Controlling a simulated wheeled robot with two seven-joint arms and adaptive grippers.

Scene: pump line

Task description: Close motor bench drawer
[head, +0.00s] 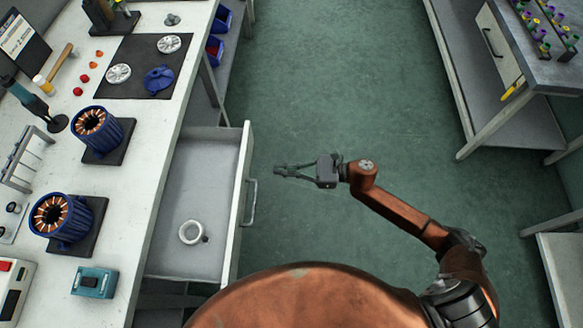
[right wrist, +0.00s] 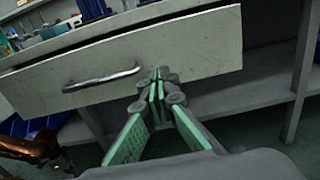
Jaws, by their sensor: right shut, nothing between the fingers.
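The motor bench drawer (head: 204,165) is pulled out from the left bench (head: 160,120), with a white ring inside it (head: 191,232). Its front panel carries a metal bar handle (head: 251,203); the handle also shows in the right wrist view (right wrist: 102,79). My right gripper (head: 277,170) is shut and empty, in front of the drawer's face and a little beyond the handle. In the right wrist view its closed fingertips (right wrist: 157,78) overlap the panel (right wrist: 205,55) to the right of the handle; I cannot tell whether they touch it.
Blue motor stators (head: 103,135), a dark mat (head: 143,62) with parts, and a teal box (head: 95,282) stand on the bench. Blue bins (head: 214,48) sit on a shelf below. Another bench (head: 545,75) with a drawer is at right. The green floor between is clear.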

